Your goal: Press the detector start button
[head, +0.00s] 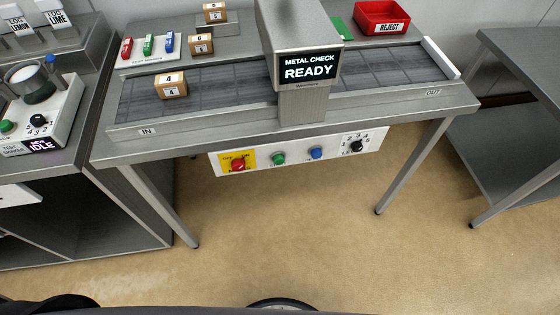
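The metal detector (290,45) stands over a conveyor, and its screen (308,67) reads "METAL CHECK READY". A white control panel (330,160) hangs under the conveyor's front edge. On it, a green button (279,159) has a small label below it, too small to read surely. To its left is a red knob (238,165) on a yellow plate. To its right are a blue button (316,154) and a black selector dial (357,146) marked with numbers. Nothing covers the green button. Neither of my grippers is in view.
A box marked 4 (171,85) sits on the belt (235,89) near the IN end. Coloured test pieces (148,45) and a red reject bin (382,16) stand behind. The floor (290,230) before the panel is clear.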

